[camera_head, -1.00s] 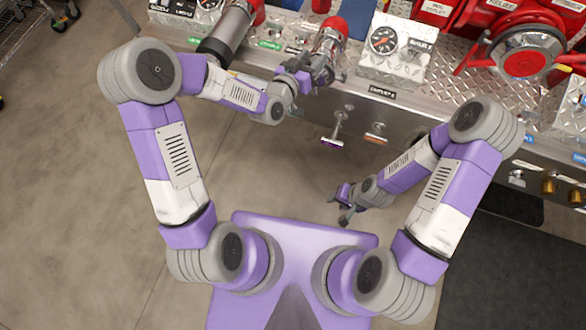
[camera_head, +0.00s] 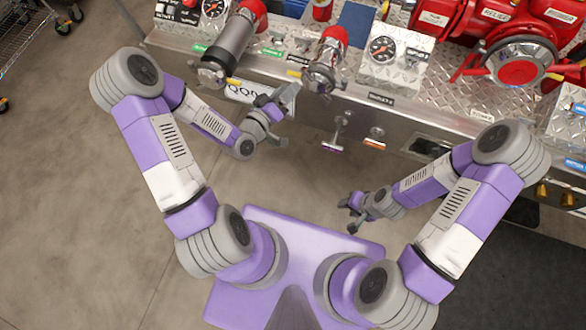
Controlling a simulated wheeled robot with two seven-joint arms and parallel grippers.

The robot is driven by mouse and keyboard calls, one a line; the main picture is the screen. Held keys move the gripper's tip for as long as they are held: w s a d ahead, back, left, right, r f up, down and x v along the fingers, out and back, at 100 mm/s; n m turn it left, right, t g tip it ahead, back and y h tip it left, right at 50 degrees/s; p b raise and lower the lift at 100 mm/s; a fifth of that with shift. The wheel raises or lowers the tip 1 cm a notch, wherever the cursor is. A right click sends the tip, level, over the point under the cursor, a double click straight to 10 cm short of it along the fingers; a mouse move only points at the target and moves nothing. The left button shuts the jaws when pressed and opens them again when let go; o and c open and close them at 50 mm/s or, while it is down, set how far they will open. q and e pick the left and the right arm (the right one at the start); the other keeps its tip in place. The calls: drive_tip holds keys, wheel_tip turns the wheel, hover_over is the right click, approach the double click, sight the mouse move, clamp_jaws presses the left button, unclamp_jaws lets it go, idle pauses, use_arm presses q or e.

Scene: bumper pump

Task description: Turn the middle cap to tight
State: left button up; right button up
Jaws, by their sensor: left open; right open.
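The middle cap (camera_head: 321,78) is a silver lugged cap on the end of a short pipe with a red collar (camera_head: 333,36), at the panel's upper edge. How far it is turned cannot be told. My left gripper (camera_head: 286,118) is open and empty, below and left of the middle cap and apart from it, in front of the panel face. My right gripper (camera_head: 347,215) is open and empty, low over the floor and well away from the panel.
A second silver cap (camera_head: 214,73) ends a longer pipe at the left. A large red-and-silver cap (camera_head: 515,65) with red handles is at the right. A gauge box (camera_head: 395,52) stands right of the middle cap. Pull handles (camera_head: 335,135) stick out below. The floor between my arms is clear.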

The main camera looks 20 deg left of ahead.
use_arm(q)
drive_tip(key=s+d+f+m+g+p, duration=0.1)
drive_tip(key=s+d+f+g+p, duration=0.2)
drive_tip(key=s+f+g, duration=0.5)
drive_tip(key=s+d+f+m+g+y+p, duration=0.1)
drive_tip(key=s+d+f+g+p, duration=0.2)
drive_tip(key=s+d+f+g, duration=0.2)
drive_tip(key=s+f+g, duration=0.3)
drive_tip(key=s, duration=0.3)
drive_tip(key=shift+s+f, duration=0.2)
drive_tip(key=shift+s, duration=0.1)
